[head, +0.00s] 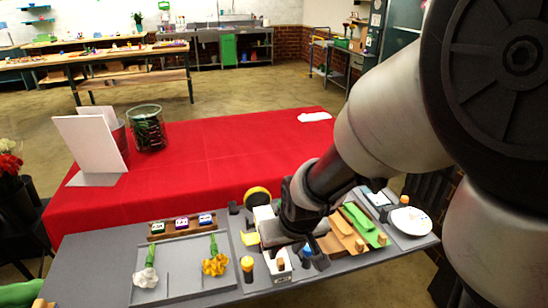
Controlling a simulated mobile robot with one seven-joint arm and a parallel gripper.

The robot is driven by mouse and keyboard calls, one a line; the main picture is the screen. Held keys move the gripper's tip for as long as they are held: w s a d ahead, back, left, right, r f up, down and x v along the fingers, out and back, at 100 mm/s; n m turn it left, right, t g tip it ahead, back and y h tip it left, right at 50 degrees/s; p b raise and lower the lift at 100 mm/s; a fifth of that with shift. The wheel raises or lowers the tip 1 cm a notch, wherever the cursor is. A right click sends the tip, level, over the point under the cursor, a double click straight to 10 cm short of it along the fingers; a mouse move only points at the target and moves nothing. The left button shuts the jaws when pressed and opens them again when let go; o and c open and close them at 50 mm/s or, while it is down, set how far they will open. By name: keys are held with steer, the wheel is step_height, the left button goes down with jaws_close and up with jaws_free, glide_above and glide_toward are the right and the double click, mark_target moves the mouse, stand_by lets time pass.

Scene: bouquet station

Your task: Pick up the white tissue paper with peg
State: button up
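A small white piece (377,197) with a dark blue mark lies at the right end of the grey worktop, with a wooden peg (404,200) beside it. It may be the white tissue paper, but it is too small to be sure. A tan sheet (341,231) and a green sheet (362,224), each with a wooden peg at its near end, lie to its left. My gripper (287,247) is low over the middle of the worktop, left of these sheets. Its fingers are dark and partly hidden, so I cannot tell whether it holds anything.
A round white disc (410,221) lies at the right edge. A grey tray (177,290) holds white and yellow flowers. The red table (220,160) behind has free room.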

mark_target(281, 260)
steer(key=b+x, duration=0.1)
steer(key=x, duration=0.5)
steer(key=shift+w+a+f+b, duration=0.1)
steer(key=shift+w+f+b, duration=0.2)
jaws_close()
